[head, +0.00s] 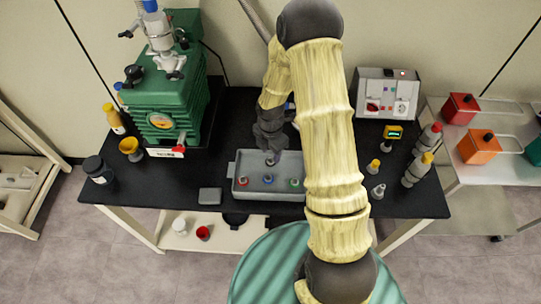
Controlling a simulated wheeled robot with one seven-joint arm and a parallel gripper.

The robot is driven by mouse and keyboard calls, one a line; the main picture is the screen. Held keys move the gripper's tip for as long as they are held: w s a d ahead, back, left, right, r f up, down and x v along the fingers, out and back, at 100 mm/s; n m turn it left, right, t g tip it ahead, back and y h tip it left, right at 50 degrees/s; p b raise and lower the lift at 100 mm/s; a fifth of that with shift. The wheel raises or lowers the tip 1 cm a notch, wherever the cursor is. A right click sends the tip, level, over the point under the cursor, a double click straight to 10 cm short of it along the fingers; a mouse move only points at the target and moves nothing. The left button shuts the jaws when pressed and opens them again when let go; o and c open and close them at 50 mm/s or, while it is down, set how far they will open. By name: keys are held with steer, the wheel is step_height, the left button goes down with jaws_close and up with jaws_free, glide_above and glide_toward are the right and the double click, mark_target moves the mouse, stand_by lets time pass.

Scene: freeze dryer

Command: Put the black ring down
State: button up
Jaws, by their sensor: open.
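My gripper (271,158) points down over the back part of the grey tray (240,194) on the black bench. It is open, and small in the picture. A small pale thing shows at its fingertips, but I cannot tell what it is. I cannot clearly make out a black ring at the gripper or in the tray. A dark, curved thing (236,219) shows on the lower shelf below the bench edge, partly hidden; I cannot tell whether it is the ring. Small red, blue and green-topped pieces stand along the tray's front.
A green machine (170,95) stands at the left, bottles and a dark jar (97,170) beside it. A grey block (210,196) lies left of the tray. A control box (386,95) and several bottles stand right of my arm, which hides part of the bench.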

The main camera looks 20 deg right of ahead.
mark_target(271, 160)
step_height(271, 160, up, 9)
steer(key=shift+r+b, duration=0.15)
steer(key=shift+b, duration=0.25)
stand_by(0.4)
steer(key=s+r+m+t, duration=0.1)
steer(key=s+r+m, duration=0.3)
steer(key=s+m, duration=0.3)
steer(key=s+r+m+t, duration=0.1)
steer(key=s+r+m, duration=0.4)
steer(key=m, duration=1.1)
steer(key=shift+s+r+m+t, duration=0.15)
steer(key=shift+s+m+t, duration=0.15)
steer(key=shift+s, duration=0.9)
steer(key=shift+w, duration=0.15)
